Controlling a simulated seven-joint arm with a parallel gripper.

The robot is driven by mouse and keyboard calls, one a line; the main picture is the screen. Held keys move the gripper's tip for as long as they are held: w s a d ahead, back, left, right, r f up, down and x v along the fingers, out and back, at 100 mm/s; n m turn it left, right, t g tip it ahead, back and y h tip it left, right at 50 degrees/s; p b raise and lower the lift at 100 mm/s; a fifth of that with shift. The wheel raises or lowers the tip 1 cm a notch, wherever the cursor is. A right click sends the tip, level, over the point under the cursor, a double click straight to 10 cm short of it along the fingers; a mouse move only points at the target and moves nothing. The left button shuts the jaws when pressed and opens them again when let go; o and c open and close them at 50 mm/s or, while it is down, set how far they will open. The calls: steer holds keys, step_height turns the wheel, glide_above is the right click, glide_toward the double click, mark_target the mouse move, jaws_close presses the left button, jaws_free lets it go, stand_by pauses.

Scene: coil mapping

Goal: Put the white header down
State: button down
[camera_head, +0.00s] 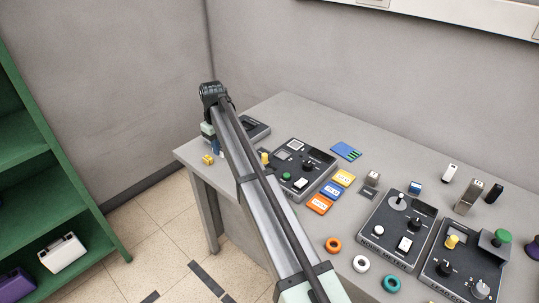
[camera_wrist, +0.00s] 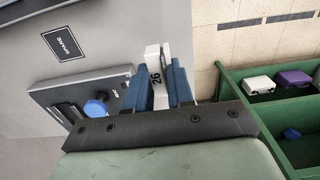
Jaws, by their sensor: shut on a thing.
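In the wrist view, my gripper (camera_wrist: 158,72) has its two blue fingers shut on a white header (camera_wrist: 155,60) marked 26. The header sticks out past the fingertips, near the edge of the grey table (camera_wrist: 35,72). In the head view, my gripper (camera_head: 213,143) is at the table's far left corner, largely behind my own arm. I cannot make out the white header there. I cannot tell whether the header touches the table.
A dark label reading SPARE (camera_wrist: 64,42) lies near a device with a blue knob (camera_wrist: 95,108). A small yellow block (camera_head: 207,159) sits at the table's left edge. Several dark control boxes, including one in the middle (camera_head: 300,165), fill the table. A green shelf (camera_head: 75,180) stands left.

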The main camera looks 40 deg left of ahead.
step_height(320, 180, up, 6)
steer(key=shift+r, duration=0.1)
steer(key=w+d+m, duration=0.4)
steer(key=w+d, duration=1.3)
steer(key=w, duration=0.2)
steer(key=w+d+m, duration=0.2)
steer(key=w+d, duration=0.4)
steer(key=d, duration=0.5)
steer(key=w+d+m, duration=0.3)
steer(key=w+d, duration=0.3)
steer(key=d, duration=0.6)
steer(key=w+d+m, duration=0.2)
steer(key=w+d, duration=0.4)
steer(key=d, duration=0.5)
steer(key=d+m, duration=0.7)
steer(key=d, duration=3)
steer(key=shift+w+a+f, duration=0.1)
steer(key=shift+w+f, duration=0.1)
steer(key=shift+f, duration=3.7)
steer(key=shift+w+f, duration=0.15)
steer(key=shift+f, duration=3.75)
steer(key=shift+f, duration=0.15)
